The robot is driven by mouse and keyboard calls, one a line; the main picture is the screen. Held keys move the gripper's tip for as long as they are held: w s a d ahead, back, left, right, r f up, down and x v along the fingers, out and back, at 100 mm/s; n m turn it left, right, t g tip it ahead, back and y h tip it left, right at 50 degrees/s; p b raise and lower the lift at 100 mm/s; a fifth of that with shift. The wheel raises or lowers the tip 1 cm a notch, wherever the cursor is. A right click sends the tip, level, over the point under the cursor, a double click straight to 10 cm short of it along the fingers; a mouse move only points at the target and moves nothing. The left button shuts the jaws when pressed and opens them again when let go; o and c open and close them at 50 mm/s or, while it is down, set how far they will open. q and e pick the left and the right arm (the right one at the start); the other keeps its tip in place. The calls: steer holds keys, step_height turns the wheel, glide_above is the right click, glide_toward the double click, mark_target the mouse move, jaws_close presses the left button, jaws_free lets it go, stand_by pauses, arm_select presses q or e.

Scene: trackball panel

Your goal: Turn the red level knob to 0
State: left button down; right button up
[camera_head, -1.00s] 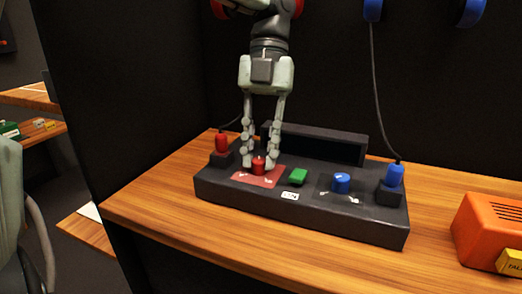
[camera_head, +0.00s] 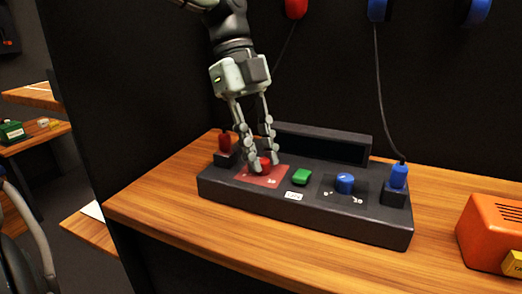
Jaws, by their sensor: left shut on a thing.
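The red level knob (camera_head: 265,164) stands on a red plate (camera_head: 255,178) at the left part of the dark panel (camera_head: 300,212). My left gripper (camera_head: 263,168) reaches down from above and is shut on the red knob, with one finger on each side. The fingers hide part of the knob and of the markings on the plate, so I cannot read its setting. A white mark like "10" shows at the plate's right corner. My right gripper is not in view.
A green button (camera_head: 302,177) and a blue knob (camera_head: 345,183) are on the panel. A red plug (camera_head: 225,143) stands at its left end, a blue plug (camera_head: 399,175) at its right. An orange box (camera_head: 492,232) is at the right of the wooden table (camera_head: 150,210).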

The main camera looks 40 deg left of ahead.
arm_select(q)
steer(key=n+t, duration=0.1)
steer(key=n, duration=0.1)
steer(key=shift+s+n, duration=0.15)
steer(key=shift+n, duration=0.25)
steer(key=shift+n+t, duration=0.4)
steer(key=shift+n, duration=0.5)
steer(key=n+t+p, duration=0.1)
steer(key=n, duration=0.2)
steer(key=shift+s+d, duration=0.1)
steer(key=shift+s, duration=0.05)
steer(key=shift+n+t+y, duration=0.5)
steer(key=shift+n, duration=0.9)
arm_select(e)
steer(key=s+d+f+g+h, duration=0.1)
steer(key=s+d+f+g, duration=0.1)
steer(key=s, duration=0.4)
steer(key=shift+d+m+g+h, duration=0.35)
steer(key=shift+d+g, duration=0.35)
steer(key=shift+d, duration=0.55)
arm_select(q)
steer(key=c, duration=1.3)
jaws_free()
steer(key=shift+c, duration=0.2)
